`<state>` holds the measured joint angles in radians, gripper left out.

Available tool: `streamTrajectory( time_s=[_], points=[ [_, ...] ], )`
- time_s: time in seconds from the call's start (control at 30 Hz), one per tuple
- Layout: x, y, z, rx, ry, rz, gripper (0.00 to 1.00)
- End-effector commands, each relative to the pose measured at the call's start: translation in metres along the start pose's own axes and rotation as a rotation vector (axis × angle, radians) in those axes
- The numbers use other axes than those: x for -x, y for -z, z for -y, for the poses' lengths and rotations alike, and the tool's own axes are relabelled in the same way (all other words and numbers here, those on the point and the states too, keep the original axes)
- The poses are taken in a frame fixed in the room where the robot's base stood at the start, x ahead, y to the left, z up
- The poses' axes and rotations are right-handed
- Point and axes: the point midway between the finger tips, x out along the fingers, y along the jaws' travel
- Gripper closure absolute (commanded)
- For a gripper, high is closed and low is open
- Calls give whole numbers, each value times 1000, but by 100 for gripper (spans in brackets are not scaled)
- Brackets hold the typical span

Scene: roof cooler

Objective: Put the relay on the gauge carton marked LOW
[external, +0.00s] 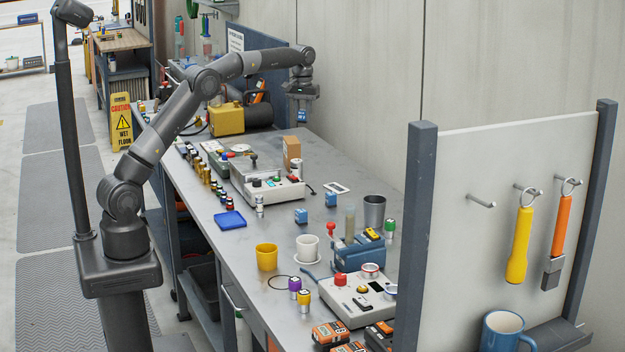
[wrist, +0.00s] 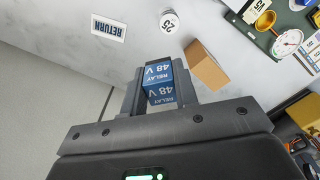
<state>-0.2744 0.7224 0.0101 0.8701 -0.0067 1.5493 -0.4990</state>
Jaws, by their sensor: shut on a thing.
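My gripper (external: 302,116) is raised above the far part of the grey workbench, shut on a blue relay. In the wrist view, the relay (wrist: 160,82), lettered RELAY 48 V, sits between the two fingers. A plain brown carton (external: 291,151) stands on the bench below my gripper. The carton also shows in the wrist view (wrist: 207,65), beside the held relay and apart from it. I can read no LOW mark on any carton. Two more blue relays (external: 301,216) (external: 331,199) lie on the bench.
A white cylinder (wrist: 169,20) marked 25 stands near the carton. A RETURN label (wrist: 108,28) lies on the bench. A white control box (external: 272,190), a yellow box (external: 227,119) and a dial gauge (wrist: 287,42) are nearby. Cups and small parts crowd the front.

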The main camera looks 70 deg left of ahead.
Motion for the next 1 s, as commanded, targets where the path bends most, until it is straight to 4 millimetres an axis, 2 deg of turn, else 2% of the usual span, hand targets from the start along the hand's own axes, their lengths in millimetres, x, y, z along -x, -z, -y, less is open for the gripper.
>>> streamTrajectory(
  time_s=[0.5, 0.77, 1.0],
  points=[
    [-60, 82, 63, 8, 0, 0, 95],
    [-73, 95, 72, 4, 0, 0, 95],
    [-104, 94, 72, 4, 0, 1, 95]
  ],
)
